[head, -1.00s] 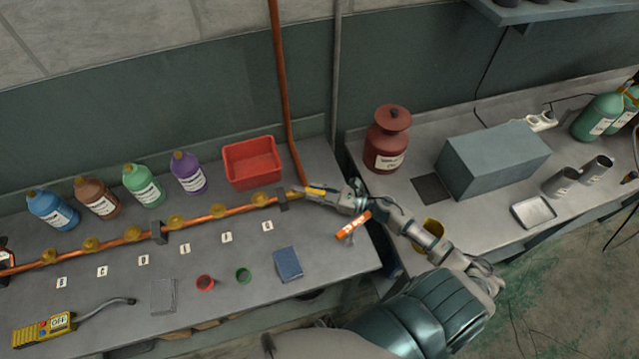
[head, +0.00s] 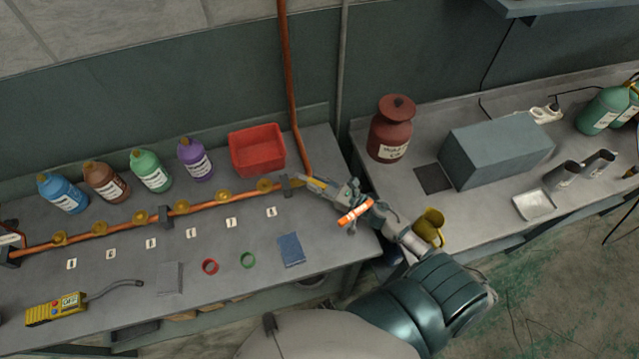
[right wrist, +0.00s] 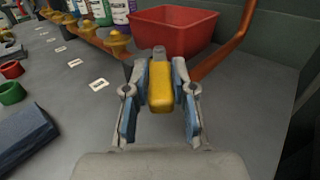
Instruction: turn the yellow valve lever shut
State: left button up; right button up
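The yellow valve lever (right wrist: 160,88) stands between the two fingers of my right gripper (right wrist: 160,85) in the right wrist view. The fingers are open around it, with narrow gaps visible on both sides. In the head view the right gripper (head: 312,183) is at the right end of the copper pipe (head: 130,228), just right of a dark pipe bracket. There the fingers partly hide the lever, and only a little yellow shows. My left gripper is out of view.
A red bin (head: 257,150) stands behind the pipe, left of a vertical copper pipe (head: 289,80). Several round yellow valve knobs line the pipe. A blue block (head: 291,249) lies in front. An orange-and-white item (head: 355,212) shows by my wrist; its support is unclear.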

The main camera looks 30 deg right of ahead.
jog(key=o, duration=0.3)
jog(key=shift+w, duration=0.1)
jog(key=shift+a, duration=0.1)
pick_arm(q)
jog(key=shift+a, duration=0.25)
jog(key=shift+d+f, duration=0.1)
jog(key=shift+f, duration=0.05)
pick_arm(e)
jog(key=shift+f, duration=0.15)
